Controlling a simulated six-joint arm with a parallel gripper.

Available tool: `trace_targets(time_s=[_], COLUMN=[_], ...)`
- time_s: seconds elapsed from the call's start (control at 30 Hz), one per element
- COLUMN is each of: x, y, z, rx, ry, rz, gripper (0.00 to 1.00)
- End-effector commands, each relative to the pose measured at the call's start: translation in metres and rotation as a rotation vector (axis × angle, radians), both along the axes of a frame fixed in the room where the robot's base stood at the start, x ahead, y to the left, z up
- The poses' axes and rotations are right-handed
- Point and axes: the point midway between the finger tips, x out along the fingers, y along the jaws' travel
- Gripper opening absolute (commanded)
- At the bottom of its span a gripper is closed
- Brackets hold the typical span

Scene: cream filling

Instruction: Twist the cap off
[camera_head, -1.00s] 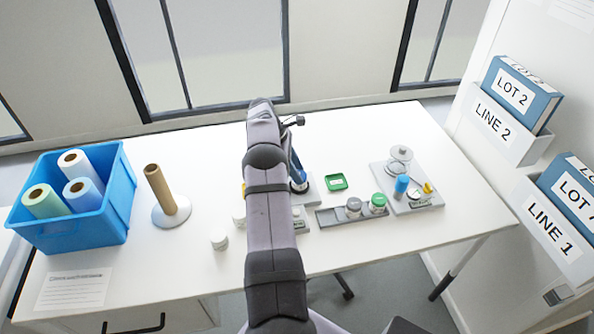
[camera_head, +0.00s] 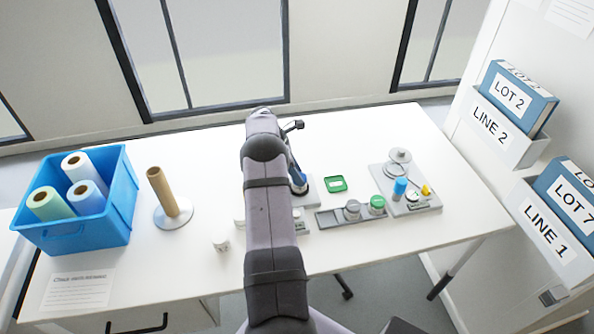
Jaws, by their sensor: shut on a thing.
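My arm reaches away over the table, and its own links hide my gripper and whatever lies between the fingers. No cap can be seen in its grip. A dark blue upright part (camera_head: 298,180) on a grey base shows just right of the arm; I cannot tell what it is. To the right, a grey-lidded jar (camera_head: 352,210) and a green-lidded jar (camera_head: 377,205) stand upright on a grey strip (camera_head: 328,220). A small white jar (camera_head: 221,243) stands left of the arm. Other small pale items are partly hidden by the arm.
A green tray (camera_head: 335,184) lies behind the strip. A grey station (camera_head: 427,205) holds a blue cylinder (camera_head: 400,187). On the left are a blue bin (camera_head: 118,215) of rolls and a brown post (camera_head: 162,188). The table between bin and arm is mostly clear.

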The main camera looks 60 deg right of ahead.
Motion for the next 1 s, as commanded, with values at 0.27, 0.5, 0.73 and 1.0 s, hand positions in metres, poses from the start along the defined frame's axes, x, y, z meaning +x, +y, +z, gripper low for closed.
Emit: trace_targets(time_s=[0.27,0.5,0.73,1.0], x=[-0.0005,-0.0015,-0.0013,-0.0011], y=[-0.0005,0.0000,0.0003,0.0003], z=[0.0038,0.0035,0.0018,0.0011], rx=[-0.004,-0.003,-0.004,-0.003], ry=[-0.002,-0.001,-0.002,-0.002], rz=[0.131,0.243,0.302,0.306], gripper=[0.19,0.19,0.19,0.19])
